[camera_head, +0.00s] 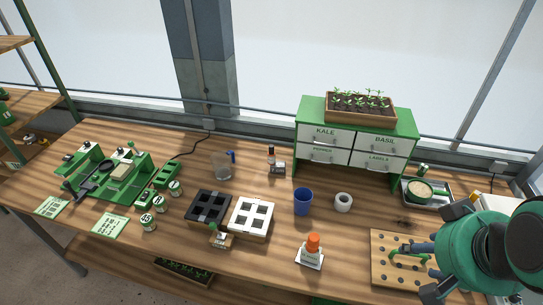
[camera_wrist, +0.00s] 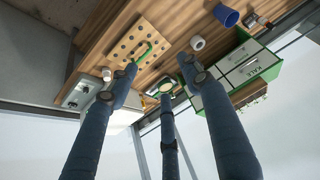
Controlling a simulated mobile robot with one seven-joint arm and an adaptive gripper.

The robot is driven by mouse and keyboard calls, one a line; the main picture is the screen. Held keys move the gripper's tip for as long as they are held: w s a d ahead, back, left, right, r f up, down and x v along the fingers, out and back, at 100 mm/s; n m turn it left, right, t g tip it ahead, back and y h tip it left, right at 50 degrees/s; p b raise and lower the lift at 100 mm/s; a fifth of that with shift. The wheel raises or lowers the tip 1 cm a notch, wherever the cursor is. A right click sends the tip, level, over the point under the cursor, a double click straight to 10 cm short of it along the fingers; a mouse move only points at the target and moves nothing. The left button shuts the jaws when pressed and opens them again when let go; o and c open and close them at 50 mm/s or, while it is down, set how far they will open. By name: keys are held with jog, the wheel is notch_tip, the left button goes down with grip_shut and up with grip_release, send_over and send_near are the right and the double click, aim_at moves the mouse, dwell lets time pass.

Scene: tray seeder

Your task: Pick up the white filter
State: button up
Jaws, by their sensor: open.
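No item is labelled as the white filter. A short white cylinder (camera_wrist: 107,74) shows in the wrist view on top of a pale box-shaped unit (camera_wrist: 82,94), left of my gripper; I cannot tell whether it is the filter. A white roll with a dark centre (camera_head: 343,202) lies on the bench right of a blue cup (camera_head: 303,201); the roll also shows in the wrist view (camera_wrist: 198,43). My gripper (camera_head: 428,248) is at the right of the head view, above the pegboard, with its fingers spread and nothing between them. The fingers also show in the wrist view (camera_wrist: 158,72).
The wooden pegboard (camera_head: 382,267) with a green handle lies below my gripper. A green drawer unit (camera_head: 357,144) stands at the back, with a metal tray (camera_head: 442,205) to its right. Bare bench (camera_head: 350,230) lies around the roll.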

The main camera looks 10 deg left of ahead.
notch_tip(320, 180, up, 6)
jog(key=w+a+r+n+g+p, duration=0.15)
jog(key=w+a+r, duration=0.35)
jog(key=w, duration=0.5)
jog(key=w+a+r+n+p, duration=0.1)
jog(key=w+a+r+p, duration=0.15)
jog(key=w+r, duration=0.65)
jog(key=w+a+n+g+p, duration=0.1)
jog(key=w+a+p, duration=0.1)
jog(key=w+a, duration=0.6)
jog(key=w+a+n+g+p, duration=0.15)
jog(key=w+a, duration=0.25)
jog(key=w, duration=0.8)
jog(key=w+a+f+n+g+p, duration=0.1)
jog(key=w+a+f+p, duration=0.1)
jog(key=w+a+f, duration=0.5)
jog(key=w+a+f+n+p, duration=0.2)
jog(key=w+a+f, duration=0.15)
jog(key=a, duration=0.55)
jog(key=w+a+f+n+g+p, duration=0.1)
jog(key=w+a+f+p, duration=0.1)
jog(key=w+a+f, duration=0.5)
jog(key=f, duration=2.1)
jog(key=shift+s+a, duration=0.3)
jog(key=shift+s, duration=0.1)
jog(key=shift+f, duration=0.1)
